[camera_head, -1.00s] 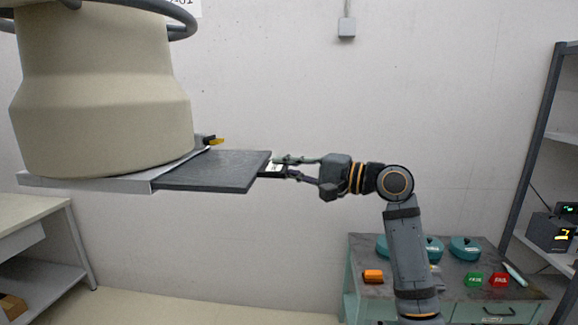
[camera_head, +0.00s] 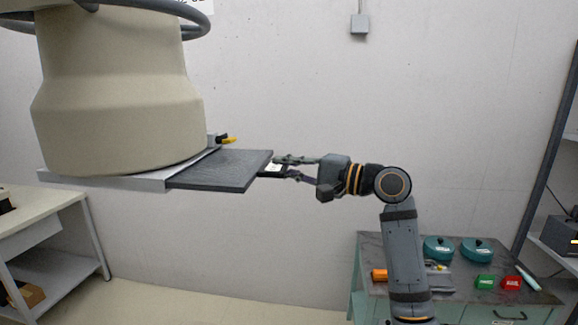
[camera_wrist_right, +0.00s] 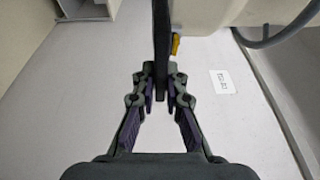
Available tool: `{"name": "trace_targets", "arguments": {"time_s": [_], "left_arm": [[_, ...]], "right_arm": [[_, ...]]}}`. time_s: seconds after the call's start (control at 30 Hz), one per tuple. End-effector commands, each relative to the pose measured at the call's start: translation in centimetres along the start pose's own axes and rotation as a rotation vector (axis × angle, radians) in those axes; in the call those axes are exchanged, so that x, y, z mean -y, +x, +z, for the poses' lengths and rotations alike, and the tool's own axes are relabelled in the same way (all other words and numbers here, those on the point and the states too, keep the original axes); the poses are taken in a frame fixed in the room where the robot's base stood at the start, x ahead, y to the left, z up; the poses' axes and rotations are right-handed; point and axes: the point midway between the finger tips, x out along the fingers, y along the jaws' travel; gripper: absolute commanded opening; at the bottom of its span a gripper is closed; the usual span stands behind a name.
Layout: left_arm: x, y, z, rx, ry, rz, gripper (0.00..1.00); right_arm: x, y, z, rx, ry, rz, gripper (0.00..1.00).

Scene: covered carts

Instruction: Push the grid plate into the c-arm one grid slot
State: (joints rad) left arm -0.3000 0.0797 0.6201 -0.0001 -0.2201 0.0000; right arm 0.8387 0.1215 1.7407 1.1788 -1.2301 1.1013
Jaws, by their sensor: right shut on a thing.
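The dark grey grid plate (camera_head: 220,170) lies flat, partly inside the light grey slot housing (camera_head: 105,181) under the beige c-arm head (camera_head: 118,95). Its right part sticks out of the housing, with a small dark handle (camera_head: 268,171) at the outer edge. My right gripper (camera_head: 280,168) is shut on this handle, reaching in from the right. In the right wrist view, the plate (camera_wrist_right: 161,50) shows edge-on as a dark strip, with its end between the fingertips (camera_wrist_right: 160,92). The inserted part of the plate is hidden. My left gripper is not in view.
A yellow-tipped latch (camera_head: 228,140) sits at the housing's back edge. A bench (camera_head: 455,265) with teal round containers and small coloured blocks stands below right. A shelf rack (camera_head: 555,150) is at far right, and a pale table (camera_head: 35,215) at left.

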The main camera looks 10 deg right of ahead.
Motion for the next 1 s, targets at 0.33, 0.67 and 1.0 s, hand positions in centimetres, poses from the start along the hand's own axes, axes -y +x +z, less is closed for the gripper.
{"name": "trace_targets", "arguments": {"time_s": [0.33, 0.67, 1.0], "left_arm": [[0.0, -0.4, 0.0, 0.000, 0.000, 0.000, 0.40], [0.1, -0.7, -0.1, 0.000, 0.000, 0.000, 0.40], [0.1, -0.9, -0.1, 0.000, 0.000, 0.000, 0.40]], "right_arm": [[0.2, 0.8, 0.3, 0.001, 0.000, -0.003, 0.00], [0.1, 1.6, 0.5, 0.000, 0.000, -0.004, 0.00], [0.1, 2.4, 0.8, 0.000, -0.001, -0.004, 0.00]]}}
